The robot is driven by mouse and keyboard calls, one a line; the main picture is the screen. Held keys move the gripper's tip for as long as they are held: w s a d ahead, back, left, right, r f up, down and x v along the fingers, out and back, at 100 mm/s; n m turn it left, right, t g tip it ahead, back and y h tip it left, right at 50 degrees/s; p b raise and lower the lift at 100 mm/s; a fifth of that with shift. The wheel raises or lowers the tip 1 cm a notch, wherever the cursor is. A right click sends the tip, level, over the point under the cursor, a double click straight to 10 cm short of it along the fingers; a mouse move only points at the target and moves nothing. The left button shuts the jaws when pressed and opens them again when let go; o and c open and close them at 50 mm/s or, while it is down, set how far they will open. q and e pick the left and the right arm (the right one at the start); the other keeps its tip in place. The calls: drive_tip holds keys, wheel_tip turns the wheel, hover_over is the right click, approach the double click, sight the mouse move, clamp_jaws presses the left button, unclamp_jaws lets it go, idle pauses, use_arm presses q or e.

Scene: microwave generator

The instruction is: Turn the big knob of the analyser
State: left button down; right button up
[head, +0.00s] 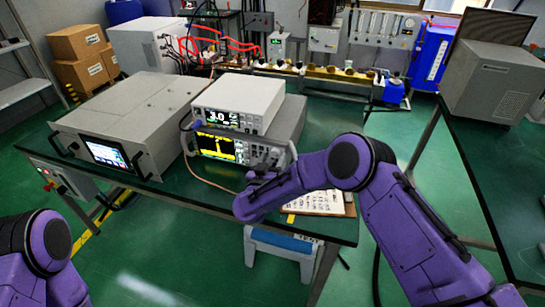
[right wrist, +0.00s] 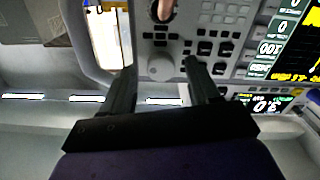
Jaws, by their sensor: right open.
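The analyser (head: 218,147) is a grey bench instrument with a yellow trace on its screen, on the green table. My right gripper (right wrist: 156,64) is open and points at the panel, with a finger on either side of the knob. I see no contact.
A white meter (head: 240,100) sits on the analyser. A grey rack unit (head: 125,115) with a screen stands to its left. A printed sheet (head: 318,202) lies at the table's front right, under my right arm. The analyser's handle (right wrist: 92,45) is close to one finger.

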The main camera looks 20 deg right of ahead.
drive_tip(key=shift+w+d, duration=0.1)
drive_tip(key=shift+w, duration=0.1)
drive_tip(key=shift+r, duration=0.15)
drive_tip(key=shift+c, duration=0.2)
drive_tip(key=c, duration=1)
drive_tip(key=m+b, duration=0.1)
drive_tip(key=m, duration=0.1)
drive_tip(key=m+b, duration=0.2)
drive_tip(key=m, duration=0.1)
drive_tip(key=shift+f+m, duration=0.25)
drive_tip(key=shift+m, duration=0.05)
drive_tip(key=m+b, duration=0.2)
drive_tip(key=m, duration=0.2)
drive_tip(key=shift+b, duration=0.3)
drive_tip(key=shift+m+b, duration=0.55)
drive_tip(key=shift+m, duration=0.55)
